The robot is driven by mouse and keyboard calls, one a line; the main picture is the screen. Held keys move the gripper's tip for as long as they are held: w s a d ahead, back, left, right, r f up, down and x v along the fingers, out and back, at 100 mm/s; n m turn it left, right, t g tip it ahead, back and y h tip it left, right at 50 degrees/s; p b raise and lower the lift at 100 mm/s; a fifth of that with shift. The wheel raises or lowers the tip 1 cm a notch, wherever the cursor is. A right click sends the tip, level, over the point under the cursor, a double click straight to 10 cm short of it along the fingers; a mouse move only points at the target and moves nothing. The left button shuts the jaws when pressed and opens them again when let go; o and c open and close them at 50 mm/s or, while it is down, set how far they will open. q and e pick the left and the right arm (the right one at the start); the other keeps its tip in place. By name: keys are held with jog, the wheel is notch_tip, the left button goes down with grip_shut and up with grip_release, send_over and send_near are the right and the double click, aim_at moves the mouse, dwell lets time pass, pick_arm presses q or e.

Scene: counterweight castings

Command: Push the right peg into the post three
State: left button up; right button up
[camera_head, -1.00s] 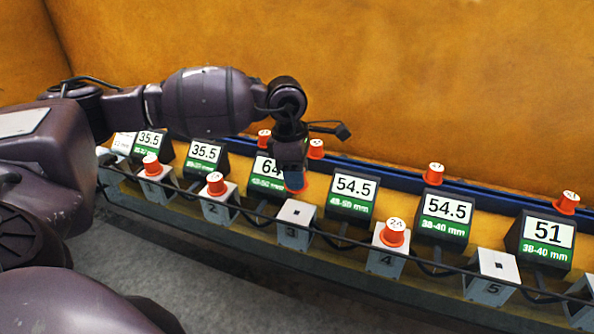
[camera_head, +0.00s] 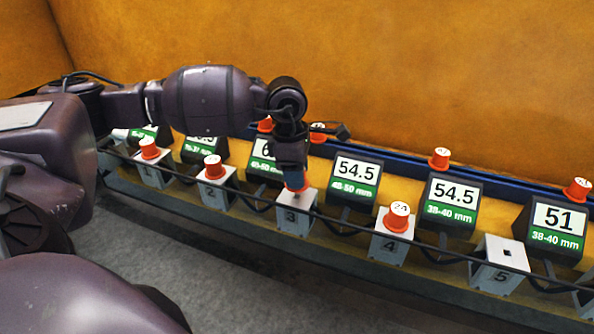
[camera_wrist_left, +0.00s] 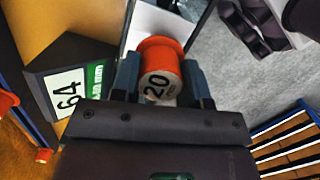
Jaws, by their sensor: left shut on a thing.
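My right gripper is not in view.
Posts one (camera_head: 153,173), two (camera_head: 216,187) and four (camera_head: 390,240) carry orange pegs. Post five (camera_head: 499,266) has an open square hole. Dark blocks with number cards, such as 54.5 (camera_head: 356,183), stand behind. A dark cable (camera_head: 340,222) runs along the posts.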

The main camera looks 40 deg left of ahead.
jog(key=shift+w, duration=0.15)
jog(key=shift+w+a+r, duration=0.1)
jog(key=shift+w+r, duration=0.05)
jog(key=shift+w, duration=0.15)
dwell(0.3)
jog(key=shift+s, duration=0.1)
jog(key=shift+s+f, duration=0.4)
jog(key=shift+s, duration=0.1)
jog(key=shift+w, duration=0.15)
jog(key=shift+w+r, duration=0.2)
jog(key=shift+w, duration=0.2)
pick_arm(q)
jog(key=shift+f+b, duration=0.35)
jog(key=shift+b, duration=0.05)
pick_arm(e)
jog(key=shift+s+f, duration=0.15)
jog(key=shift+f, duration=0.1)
